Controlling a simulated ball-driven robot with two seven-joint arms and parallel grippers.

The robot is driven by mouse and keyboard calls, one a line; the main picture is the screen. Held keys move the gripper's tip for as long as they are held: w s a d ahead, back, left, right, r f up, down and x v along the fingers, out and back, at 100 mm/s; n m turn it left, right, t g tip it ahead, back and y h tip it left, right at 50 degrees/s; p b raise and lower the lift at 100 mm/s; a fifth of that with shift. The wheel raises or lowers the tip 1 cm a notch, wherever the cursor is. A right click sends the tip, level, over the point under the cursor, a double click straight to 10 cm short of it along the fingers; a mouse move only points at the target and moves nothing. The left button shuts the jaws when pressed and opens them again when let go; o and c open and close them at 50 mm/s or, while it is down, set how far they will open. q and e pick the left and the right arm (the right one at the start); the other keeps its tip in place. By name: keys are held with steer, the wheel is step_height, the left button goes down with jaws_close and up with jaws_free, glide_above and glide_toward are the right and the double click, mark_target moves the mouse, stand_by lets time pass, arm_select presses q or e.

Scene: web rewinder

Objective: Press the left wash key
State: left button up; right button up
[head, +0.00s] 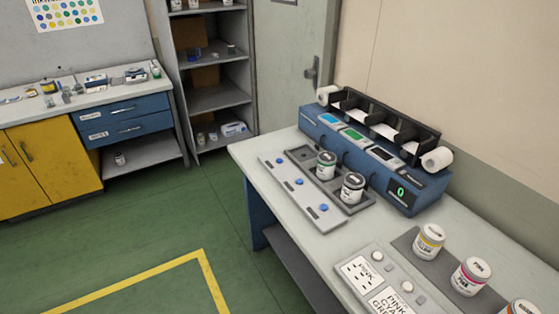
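A long grey panel (300,190) lies along the front edge of the white bench. It carries three round blue keys in a row: a far-left one (279,160), a middle one (299,182) and a near-right one (323,208). I cannot read any wash label on them at this size. All three show uncovered. Behind the panel is a dark grey tray (298,153) holding a green-marked can (326,165) and a black-marked can (352,188). Neither of my grippers is in view.
A blue machine (424,196) with coloured screens and a green digit stands behind the tray. A grey box with label cards (362,273) and ink cans (471,276) sit at the near right. Green floor (125,245) left of the bench is clear.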

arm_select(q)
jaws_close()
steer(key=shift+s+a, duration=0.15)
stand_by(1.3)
